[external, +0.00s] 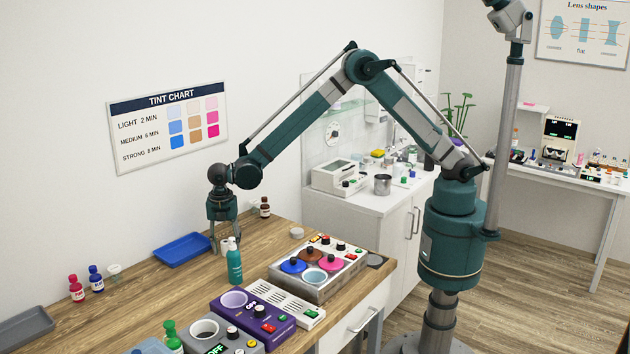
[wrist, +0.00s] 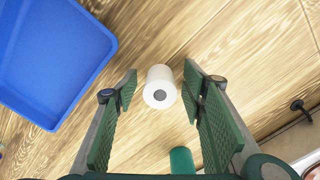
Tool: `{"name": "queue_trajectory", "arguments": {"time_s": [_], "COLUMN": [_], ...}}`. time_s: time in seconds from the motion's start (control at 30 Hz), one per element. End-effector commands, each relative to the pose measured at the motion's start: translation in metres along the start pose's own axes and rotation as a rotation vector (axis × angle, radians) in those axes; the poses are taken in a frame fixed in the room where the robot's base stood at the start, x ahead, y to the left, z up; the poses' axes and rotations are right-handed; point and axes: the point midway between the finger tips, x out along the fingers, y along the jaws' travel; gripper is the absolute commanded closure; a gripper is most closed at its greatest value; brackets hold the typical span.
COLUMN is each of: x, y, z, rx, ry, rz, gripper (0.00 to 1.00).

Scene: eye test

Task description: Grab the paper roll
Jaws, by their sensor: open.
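The white paper roll (wrist: 160,88) stands on the wooden table in the wrist view, one end with a dark core hole facing the camera. It lies between the two green padded fingers of my gripper (wrist: 161,76), with a gap on each side. My gripper (external: 226,246) is open, pointing down over the table in the external view.
A blue tray (wrist: 50,50) lies left of my gripper; it also shows in the external view (external: 183,249). A teal bottle (external: 234,266) stands close in front of my gripper. A tinting unit with round pots (external: 318,268) and a purple device (external: 252,318) stand to the right.

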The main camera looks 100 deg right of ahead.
Motion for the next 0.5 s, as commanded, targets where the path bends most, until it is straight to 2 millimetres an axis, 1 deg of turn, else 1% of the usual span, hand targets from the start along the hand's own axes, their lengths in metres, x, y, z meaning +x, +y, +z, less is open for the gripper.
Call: {"name": "queue_trajectory", "arguments": {"time_s": [0.37, 0.4, 0.5], "x": [-0.0003, -0.0003, -0.0003], "y": [-0.0001, -0.0001, -0.0001], "z": [0.0, 0.0, 0.0], "rx": [0.0, 0.0, 0.0], "ry": [0.0, 0.0, 0.0], "rz": [0.0, 0.0, 0.0], "gripper": [0.59, 0.6, 0.73]}}
